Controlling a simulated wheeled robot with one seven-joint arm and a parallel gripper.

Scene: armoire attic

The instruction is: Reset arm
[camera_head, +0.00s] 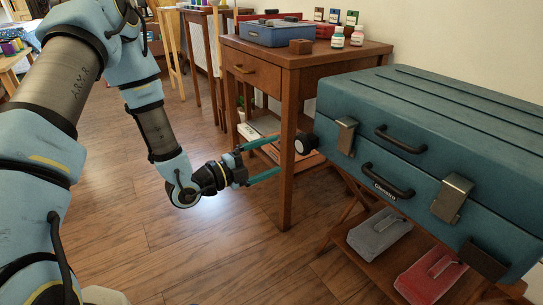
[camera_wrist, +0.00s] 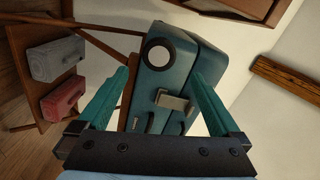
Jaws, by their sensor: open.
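A gap shows between the fingertips and the knob (camera_head: 305,144). In the wrist view the fingers (camera_wrist: 166,95) are spread, with the case (camera_wrist: 190,65) beyond and between them. The knob also shows there (camera_wrist: 159,52). The case is shut, with metal latches and black handles on its front.
The wooden side table (camera_head: 285,62) carries a blue toolbox (camera_head: 283,33), a wooden block and small bottles. A low shelf under the case holds a grey box (camera_head: 379,232) and a red box (camera_head: 430,275). Wooden floor (camera_head: 200,255) is clear below my arm.

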